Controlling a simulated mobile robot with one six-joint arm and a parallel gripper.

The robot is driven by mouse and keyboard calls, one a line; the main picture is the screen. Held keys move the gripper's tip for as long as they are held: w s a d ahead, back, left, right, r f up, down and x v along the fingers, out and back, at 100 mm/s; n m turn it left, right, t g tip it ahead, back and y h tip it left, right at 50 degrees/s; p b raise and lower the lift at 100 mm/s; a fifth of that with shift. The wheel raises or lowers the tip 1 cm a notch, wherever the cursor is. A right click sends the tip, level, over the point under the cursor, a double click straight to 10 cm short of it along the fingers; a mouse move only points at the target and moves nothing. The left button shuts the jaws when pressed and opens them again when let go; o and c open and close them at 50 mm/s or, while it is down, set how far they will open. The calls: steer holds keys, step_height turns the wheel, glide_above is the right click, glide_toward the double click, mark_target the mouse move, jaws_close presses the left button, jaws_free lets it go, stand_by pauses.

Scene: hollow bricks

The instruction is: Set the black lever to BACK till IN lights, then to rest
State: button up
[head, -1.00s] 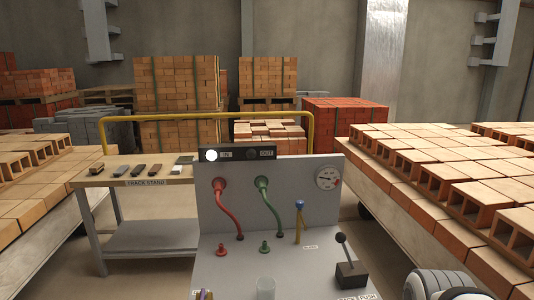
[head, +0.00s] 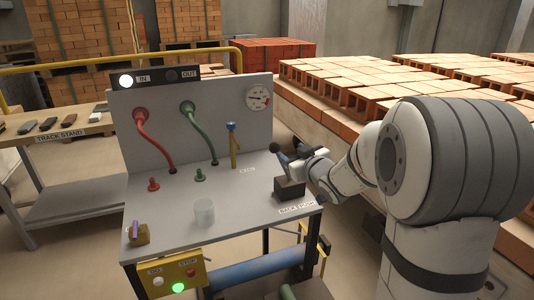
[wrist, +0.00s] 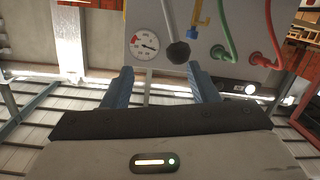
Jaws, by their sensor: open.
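The black lever's base (head: 289,189) stands at the right of the grey bench, by a label that seems to read BACK and PUSH. Its round black knob (head: 275,147) shows just left of my gripper (head: 292,157), which hides most of the stick; I cannot tell its exact tilt. In the wrist view the knob (wrist: 178,53) lies between and just beyond the tips of the two blue fingers of my gripper (wrist: 162,78). The fingers are apart and hold nothing. The IN lamp (head: 126,81) glows white; the OUT lamp (head: 171,76) is dark.
A red hose (head: 150,140), a green hose (head: 192,130), a blue-topped yellow valve (head: 233,145) and a gauge (head: 258,97) are left of or behind the lever. A clear cup (head: 204,212) stands at the front. Brick stacks (head: 390,80) lie behind my arm.

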mark_target(278, 150)
steer(key=shift+w+a+f+n+y+b, duration=0.3)
steer(key=shift+a+f+n+y, duration=0.1)
steer(key=shift+y, duration=0.2)
steer(key=shift+w+a+f+n+y+b, duration=0.15)
steer(key=shift+w+a+f+n+y, duration=0.2)
steer(key=shift+y, duration=0.25)
steer(key=shift+w+a+y, duration=0.25)
steer(key=shift+a+y, duration=0.2)
steer(key=shift+y, duration=0.05)
steer(key=x, duration=0.7)
steer(key=shift+r, duration=0.2)
steer(key=shift+w, duration=0.1)
jaws_close()
